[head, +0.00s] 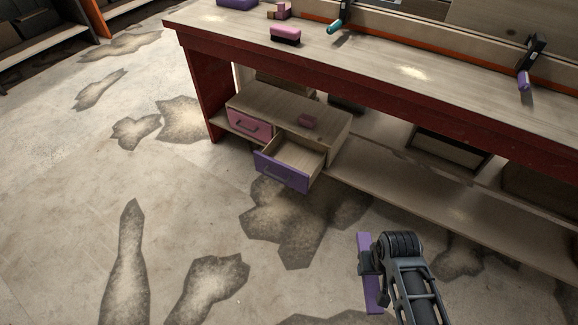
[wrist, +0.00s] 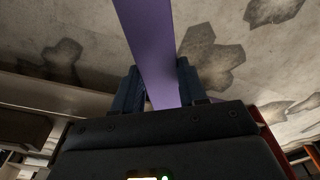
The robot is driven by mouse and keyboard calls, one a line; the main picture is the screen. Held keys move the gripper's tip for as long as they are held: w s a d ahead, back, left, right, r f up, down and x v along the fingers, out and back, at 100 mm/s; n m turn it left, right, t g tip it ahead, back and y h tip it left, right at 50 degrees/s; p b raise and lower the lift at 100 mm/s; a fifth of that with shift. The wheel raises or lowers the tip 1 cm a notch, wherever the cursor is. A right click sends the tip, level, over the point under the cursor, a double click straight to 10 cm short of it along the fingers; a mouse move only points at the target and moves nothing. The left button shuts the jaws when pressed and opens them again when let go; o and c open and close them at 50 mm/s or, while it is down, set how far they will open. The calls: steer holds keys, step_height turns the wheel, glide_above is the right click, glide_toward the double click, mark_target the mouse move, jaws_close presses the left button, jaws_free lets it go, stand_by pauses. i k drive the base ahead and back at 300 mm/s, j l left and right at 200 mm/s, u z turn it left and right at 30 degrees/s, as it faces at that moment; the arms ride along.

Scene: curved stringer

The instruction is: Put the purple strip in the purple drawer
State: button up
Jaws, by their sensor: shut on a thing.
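The purple strip (head: 373,298) is a long flat bar in my gripper (head: 368,262), held above the floor at the lower right of the head view. In the wrist view the purple strip (wrist: 150,45) runs up from between the two dark fingers of my gripper (wrist: 157,85), which are shut on it. The purple drawer (head: 281,172) is pulled out of a small wooden cabinet under the workbench. Its inside looks empty where I can see it. My gripper is to the right of the drawer and nearer the camera, apart from it.
A closed pink drawer (head: 249,126) sits left of the purple one. The red-edged workbench (head: 370,75) overhangs the cabinet, with a lower shelf (head: 430,195) to the right. The floor in front is clear.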

mark_target(292, 158)
steer(key=j+u, duration=0.1)
steer(key=u, duration=0.3)
steer(key=i+u, duration=0.1)
steer(key=u, duration=0.25)
steer(key=i+u, duration=0.1)
steer(key=u, duration=0.3)
steer(key=j+u, duration=0.1)
steer(key=u, duration=0.3)
steer(key=i, duration=3.3)
steer(key=i+j+z, duration=0.1)
steer(key=i+z, duration=0.25)
steer(key=z, duration=0.15)
steer(key=i+j+z, duration=0.25)
steer(key=z, duration=0.25)
steer(key=i, duration=0.05)
